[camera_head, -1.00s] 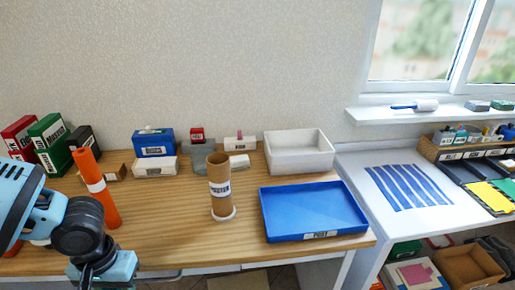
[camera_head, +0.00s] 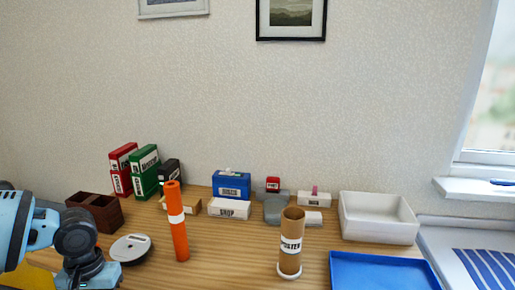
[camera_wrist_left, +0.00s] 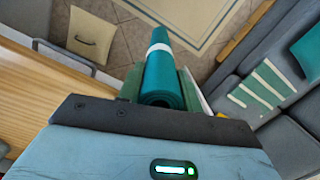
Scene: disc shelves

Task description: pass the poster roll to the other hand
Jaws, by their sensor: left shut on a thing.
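The poster roll (camera_wrist_left: 162,72) is a teal cylinder with a white band, seen end-on in the left wrist view. My left gripper (camera_wrist_left: 160,88) is shut on it, one finger on each side. The roll points away from the wrist, over the floor beside the wooden table. In the head view my left arm is at the lower left; its jaws and the held roll are out of frame. An orange roll (camera_head: 177,232) with a white band stands on the table. A brown tube (camera_head: 290,257) labelled POSTER stands upright to its right. My right gripper is in neither view.
A white bin (camera_head: 379,230) and a blue tray (camera_head: 380,270) are at the right of the table (camera_head: 225,262). Several small boxes, including a blue box (camera_head: 232,190), line the back. A white reel (camera_head: 131,250) lies near my left arm.

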